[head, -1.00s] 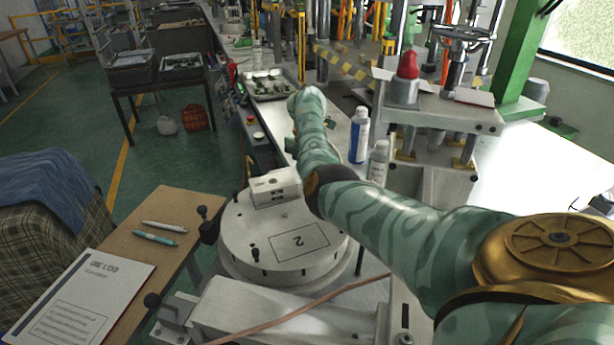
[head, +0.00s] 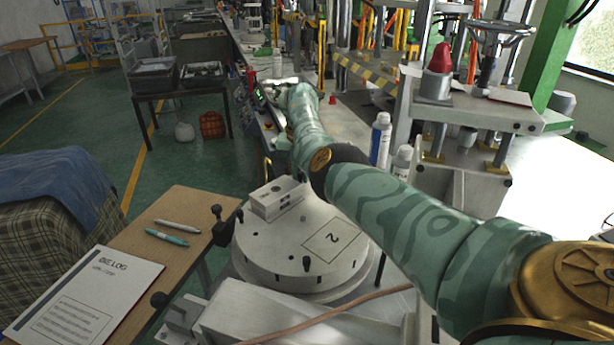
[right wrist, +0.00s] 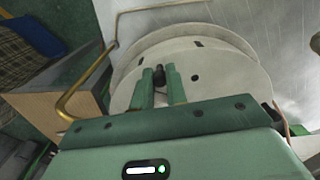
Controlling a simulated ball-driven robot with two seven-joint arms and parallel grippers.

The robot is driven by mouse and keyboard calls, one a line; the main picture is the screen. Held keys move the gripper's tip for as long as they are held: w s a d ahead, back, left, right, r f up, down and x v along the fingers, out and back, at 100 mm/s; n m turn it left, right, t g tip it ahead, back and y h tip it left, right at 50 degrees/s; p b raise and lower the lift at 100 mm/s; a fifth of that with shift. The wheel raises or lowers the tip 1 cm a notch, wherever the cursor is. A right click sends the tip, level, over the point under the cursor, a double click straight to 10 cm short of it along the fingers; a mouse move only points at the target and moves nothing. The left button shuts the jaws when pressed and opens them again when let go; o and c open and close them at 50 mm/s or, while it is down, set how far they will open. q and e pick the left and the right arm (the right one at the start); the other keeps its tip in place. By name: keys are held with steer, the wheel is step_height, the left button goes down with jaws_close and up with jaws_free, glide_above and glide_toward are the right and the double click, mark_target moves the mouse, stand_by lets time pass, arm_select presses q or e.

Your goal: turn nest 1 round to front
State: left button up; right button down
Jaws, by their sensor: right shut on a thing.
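The round pale turntable (head: 285,245) stands low in the middle of the head view. Its outlined mark "2" (head: 331,238) lies right of centre, tilted. A pale metal block (head: 277,198) sits on the plate's far left part. A short black peg (head: 306,264) stands near the front rim. No mark for nest 1 can be read. In the right wrist view my right gripper (right wrist: 160,82) is shut on a dark peg (right wrist: 158,74) on the turntable (right wrist: 215,75). My left gripper is not in view.
A wooden desk (head: 125,255) with a log sheet (head: 85,295) and pens stands left of the turntable. White bottles (head: 380,138) and a press frame (head: 470,115) stand right, beyond my arm. A cable (head: 335,312) crosses in front.

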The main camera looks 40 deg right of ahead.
steer(key=shift+w+a+n+b, duration=0.25)
steer(key=shift+w+a+n, duration=0.25)
steer(key=shift+a+n, duration=0.3)
steer(key=shift+w+a+n+b, duration=0.25)
steer(key=shift+w+a+n, duration=0.2)
steer(key=shift+a+n, duration=0.35)
steer(key=c, duration=1.4)
jaws_free()
